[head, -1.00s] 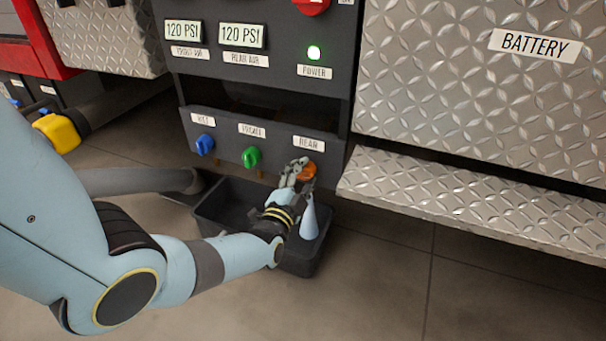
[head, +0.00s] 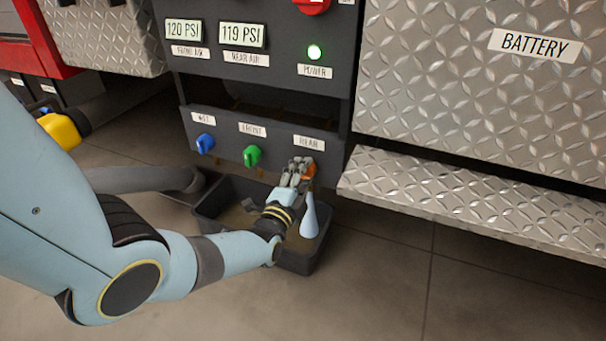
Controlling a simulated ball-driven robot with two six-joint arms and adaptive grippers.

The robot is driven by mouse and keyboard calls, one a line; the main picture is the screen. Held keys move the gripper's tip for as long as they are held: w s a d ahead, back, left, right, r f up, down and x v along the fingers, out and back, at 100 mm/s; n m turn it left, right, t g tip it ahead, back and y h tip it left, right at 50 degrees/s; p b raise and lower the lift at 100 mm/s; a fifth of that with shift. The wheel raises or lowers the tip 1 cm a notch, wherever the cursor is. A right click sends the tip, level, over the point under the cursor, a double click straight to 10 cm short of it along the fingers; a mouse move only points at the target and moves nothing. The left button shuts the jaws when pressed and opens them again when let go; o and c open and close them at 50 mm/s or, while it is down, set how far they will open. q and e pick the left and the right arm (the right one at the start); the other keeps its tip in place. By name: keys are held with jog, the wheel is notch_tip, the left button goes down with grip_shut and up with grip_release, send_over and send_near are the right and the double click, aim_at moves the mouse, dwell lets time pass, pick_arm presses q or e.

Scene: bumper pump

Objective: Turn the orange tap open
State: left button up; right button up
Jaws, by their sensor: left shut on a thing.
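The orange tap (head: 310,171) is on the dark lower panel below the REAR label. My left gripper (head: 301,170) is shut on it, and its fingers hide much of the tap. The gauge marked REAR AIR (head: 242,36) reads 119 PSI. My right gripper is not in view.
A blue tap (head: 205,143) and a green tap (head: 252,156) sit to the left on the same panel. A black bin (head: 208,212) stands on the floor below, with a brownish bottom. A diamond-plate step (head: 470,205) juts out at right.

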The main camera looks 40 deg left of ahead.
pick_arm(q)
jog(key=o, duration=1.2)
jog(key=v, duration=1.2)
